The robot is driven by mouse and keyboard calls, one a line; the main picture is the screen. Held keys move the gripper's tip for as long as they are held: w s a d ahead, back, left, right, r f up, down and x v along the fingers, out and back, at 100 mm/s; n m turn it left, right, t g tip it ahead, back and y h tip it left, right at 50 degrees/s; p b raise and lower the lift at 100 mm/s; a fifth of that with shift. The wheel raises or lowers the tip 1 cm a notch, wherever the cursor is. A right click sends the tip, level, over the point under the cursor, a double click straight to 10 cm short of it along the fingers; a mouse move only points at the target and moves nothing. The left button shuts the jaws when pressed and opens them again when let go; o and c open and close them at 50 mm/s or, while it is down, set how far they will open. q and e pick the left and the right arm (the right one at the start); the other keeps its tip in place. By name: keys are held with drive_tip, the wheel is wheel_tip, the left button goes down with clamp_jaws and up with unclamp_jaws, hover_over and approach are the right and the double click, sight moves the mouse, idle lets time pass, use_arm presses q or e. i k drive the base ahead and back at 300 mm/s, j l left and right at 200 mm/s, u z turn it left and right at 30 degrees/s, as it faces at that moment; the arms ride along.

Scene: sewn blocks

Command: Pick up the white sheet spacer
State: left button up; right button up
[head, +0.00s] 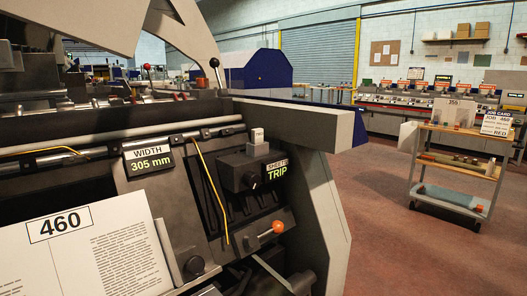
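I cannot pick out the white sheet spacer with certainty. A small pale block (257,137) stands upright on top of the dark box (243,172) beside the "SHEETS TRIP" display (277,172); it may be the spacer. Neither of my grippers can be made out in the head view.
The machine carries a "WIDTH 305 mm" display (149,160), a yellow cord (208,184) and an orange-knobbed lever (276,228). A white sheet marked 460 (95,250) fills the lower left. A trolley (455,170) with a job card (497,124) stands right, across open red floor (400,240).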

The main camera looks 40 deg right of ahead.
sight(257, 134)
drive_tip(key=u, duration=0.4)
drive_tip(key=l+u, duration=0.2)
drive_tip(key=l, duration=0.15)
drive_tip(key=k+l+u, duration=0.1)
drive_tip(key=l+u, duration=0.15)
drive_tip(key=k+l+u, duration=0.2)
drive_tip(key=l, duration=0.25)
drive_tip(key=l+u, duration=0.25)
drive_tip(key=k+l, duration=0.05)
drive_tip(key=l, duration=0.05)
